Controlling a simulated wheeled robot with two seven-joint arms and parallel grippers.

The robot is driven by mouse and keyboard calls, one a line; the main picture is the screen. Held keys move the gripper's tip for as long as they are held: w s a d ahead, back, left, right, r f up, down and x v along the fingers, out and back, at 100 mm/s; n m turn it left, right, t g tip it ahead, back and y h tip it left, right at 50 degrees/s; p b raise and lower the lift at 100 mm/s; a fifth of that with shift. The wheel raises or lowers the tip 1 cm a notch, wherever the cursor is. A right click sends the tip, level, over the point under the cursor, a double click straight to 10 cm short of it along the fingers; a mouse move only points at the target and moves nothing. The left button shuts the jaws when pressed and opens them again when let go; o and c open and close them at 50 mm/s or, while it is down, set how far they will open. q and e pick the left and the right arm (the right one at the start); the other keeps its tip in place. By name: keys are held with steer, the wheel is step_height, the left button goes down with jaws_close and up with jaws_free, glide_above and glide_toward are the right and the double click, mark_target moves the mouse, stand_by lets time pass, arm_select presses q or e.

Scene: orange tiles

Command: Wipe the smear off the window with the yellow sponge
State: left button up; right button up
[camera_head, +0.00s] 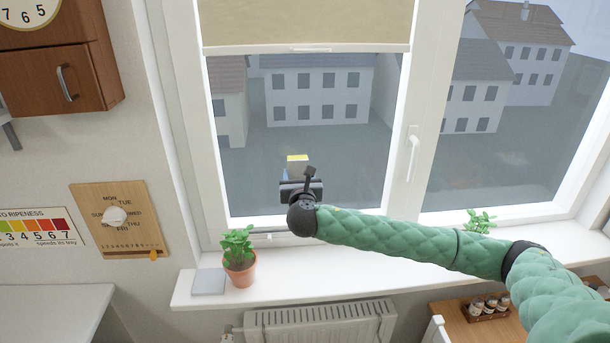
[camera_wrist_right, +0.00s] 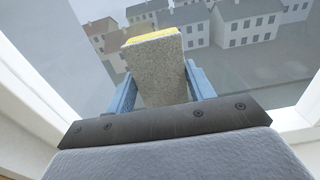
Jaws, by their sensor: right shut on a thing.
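The yellow sponge (camera_head: 298,164) has a grey face and a yellow layer. My right gripper (camera_head: 291,174) is shut on it, in front of the left window pane (camera_head: 345,160). In the right wrist view the sponge (camera_wrist_right: 157,72) stands between the two blue fingers (camera_wrist_right: 160,92), its yellow edge away from the gripper and towards the glass. I cannot tell whether it touches the pane. I cannot make out the smear for certain in either view. My left gripper is not in view.
A potted plant (camera_head: 239,262) and a grey tile (camera_head: 209,281) stand on the white sill (camera_head: 290,289). Another plant (camera_head: 480,220) is behind my right arm. A blind (camera_head: 300,25) covers the pane's top. The window handle (camera_head: 412,155) sticks out at the right.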

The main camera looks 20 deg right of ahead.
mark_target(292, 162)
steer(key=shift+w+a+p, duration=0.15)
steer(key=shift+w+a, duration=0.1)
steer(key=shift+a, duration=0.6)
steer(key=shift+w+a+p, duration=0.2)
steer(key=shift+w+a, duration=0.05)
steer(key=shift+a, duration=0.55)
steer(key=shift+w+a+p, duration=0.15)
steer(key=shift+w+a, duration=0.1)
steer(key=shift+a, duration=0.6)
steer(key=shift+r+p, duration=0.3)
steer(key=shift+r, duration=0.7)
steer(key=shift+s+d+r, duration=0.3)
steer(key=shift+d+r, duration=0.1)
steer(key=shift+d, duration=0.85)
steer(key=shift+s+d+r, duration=0.35)
steer(key=shift+d+r, duration=0.05)
steer(key=shift+d, duration=0.8)
steer(key=shift+s+d+r, duration=0.3)
steer(key=shift+d+r, duration=0.1)
steer(key=shift+d, duration=0.85)
steer(key=shift+w+a, duration=0.1)
steer(key=shift+a, duration=0.6)
steer(key=shift+w+a+f, duration=0.1)
steer(key=shift+w+a, duration=0.1)
steer(key=shift+a, duration=0.4)
steer(key=shift+w+a, duration=0.15)
steer(key=shift+a, duration=0.45)
steer(key=shift+a, duration=0.1)
